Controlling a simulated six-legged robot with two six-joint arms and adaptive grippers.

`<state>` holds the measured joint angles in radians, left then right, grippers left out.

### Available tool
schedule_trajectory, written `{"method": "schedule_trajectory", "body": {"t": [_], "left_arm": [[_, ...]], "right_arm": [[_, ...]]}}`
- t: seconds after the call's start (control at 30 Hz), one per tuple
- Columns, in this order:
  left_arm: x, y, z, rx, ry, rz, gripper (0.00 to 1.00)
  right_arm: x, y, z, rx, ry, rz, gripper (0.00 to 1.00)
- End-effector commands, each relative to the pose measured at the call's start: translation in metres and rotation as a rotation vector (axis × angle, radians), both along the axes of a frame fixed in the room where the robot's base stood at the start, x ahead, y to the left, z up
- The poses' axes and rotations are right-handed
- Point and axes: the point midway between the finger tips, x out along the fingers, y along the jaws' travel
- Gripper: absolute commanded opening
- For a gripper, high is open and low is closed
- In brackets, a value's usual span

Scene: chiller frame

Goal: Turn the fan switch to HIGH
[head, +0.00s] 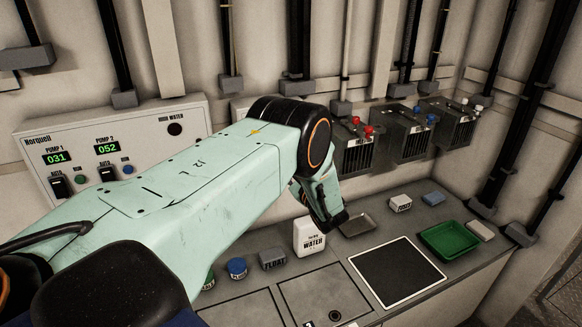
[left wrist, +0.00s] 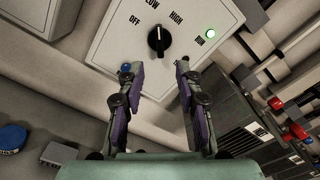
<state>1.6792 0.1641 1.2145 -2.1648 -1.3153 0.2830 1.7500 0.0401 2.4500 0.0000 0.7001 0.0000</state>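The fan switch box (left wrist: 110,40) is a pale panel at the top of the left wrist view, with OFF, LOW and HIGH marked around a black knob (left wrist: 158,41). The knob stands roughly upright in the picture, its pale mark seeming to point towards LOW. A green lamp (left wrist: 210,33) glows beside it. My left gripper (left wrist: 154,65) is open and empty, its fingertips below the knob on either side, apart from it. In the head view my left arm hides most of the box, and the gripper (head: 328,208) is partly visible. My right gripper is not in view.
A pump panel (head: 50,145) is on the wall at left. Grey finned units (head: 358,155) with red and blue fittings are at right. The bench below holds a white WATER container (head: 309,236), a green tray (head: 432,251) and a blue cap (head: 237,267).

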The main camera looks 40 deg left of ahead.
Motion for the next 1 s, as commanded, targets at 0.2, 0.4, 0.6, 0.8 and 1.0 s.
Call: {"method": "schedule_trajectory", "body": {"t": [0.2, 0.4, 0.6, 0.8, 1.0], "left_arm": [[0.002, 0.003, -0.001, -0.003, -0.004, 0.001, 0.35], [0.016, 0.032, -0.005, -0.021, -0.041, 0.003, 0.35], [0.025, 0.049, -0.001, -0.028, -0.049, 0.001, 0.35], [0.037, 0.072, -0.001, -0.027, -0.048, 0.001, 0.35], [0.047, 0.091, -0.002, -0.026, -0.047, 0.000, 0.35]], "right_arm": [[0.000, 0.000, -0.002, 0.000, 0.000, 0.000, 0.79], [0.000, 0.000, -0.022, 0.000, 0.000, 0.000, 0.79], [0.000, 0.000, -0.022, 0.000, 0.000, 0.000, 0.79], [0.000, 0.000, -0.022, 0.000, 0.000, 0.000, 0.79], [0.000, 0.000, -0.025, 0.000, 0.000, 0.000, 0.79]]}}
